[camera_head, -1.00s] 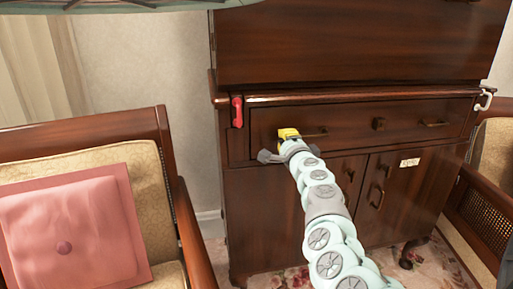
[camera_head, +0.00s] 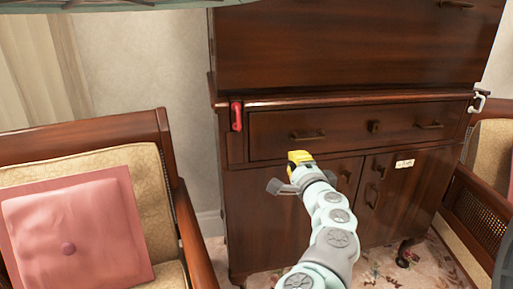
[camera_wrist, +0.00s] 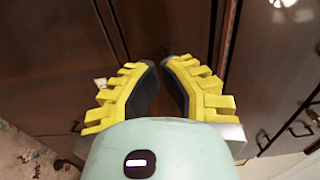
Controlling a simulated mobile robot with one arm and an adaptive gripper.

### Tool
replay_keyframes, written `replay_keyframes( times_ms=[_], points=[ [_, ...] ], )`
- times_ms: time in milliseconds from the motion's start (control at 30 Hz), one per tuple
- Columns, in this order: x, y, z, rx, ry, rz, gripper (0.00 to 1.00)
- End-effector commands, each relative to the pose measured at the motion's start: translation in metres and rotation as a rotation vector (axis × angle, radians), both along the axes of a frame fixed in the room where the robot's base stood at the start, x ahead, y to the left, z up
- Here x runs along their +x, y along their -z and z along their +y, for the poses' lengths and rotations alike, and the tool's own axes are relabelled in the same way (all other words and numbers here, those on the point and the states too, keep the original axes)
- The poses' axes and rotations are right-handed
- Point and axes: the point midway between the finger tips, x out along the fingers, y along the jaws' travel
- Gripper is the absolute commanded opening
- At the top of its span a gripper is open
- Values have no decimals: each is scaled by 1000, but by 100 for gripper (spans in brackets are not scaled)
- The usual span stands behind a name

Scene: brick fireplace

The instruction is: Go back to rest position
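My gripper (camera_head: 299,160) is in front of the dark wooden cabinet (camera_head: 340,45), below the left handle (camera_head: 307,136) of its upper drawer (camera_head: 345,128), and apart from that handle in the picture. The drawer looks shut. In the wrist view, the two yellow fingers with dark pads of my gripper (camera_wrist: 160,64) lean toward each other. A narrow gap shows between their tips, with nothing held in it.
A chair with a pink cushion (camera_head: 75,230) stands at the left, its wooden armrest (camera_head: 190,230) near the cabinet. Another chair (camera_head: 485,195) is at the right. A red handle (camera_head: 236,115) and a white one (camera_head: 478,102) are at the cabinet's sides. Patterned carpet (camera_head: 385,262) lies below.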

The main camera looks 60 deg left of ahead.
Motion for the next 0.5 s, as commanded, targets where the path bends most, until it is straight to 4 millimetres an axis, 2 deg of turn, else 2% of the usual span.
replay_keyframes(
  times_ms=[167, 500],
  points=[
    [-6, 0, -7, -1, -6, 0, 0],
    [-4, 0, -10, -7, 5, -2, 0]
  ],
)
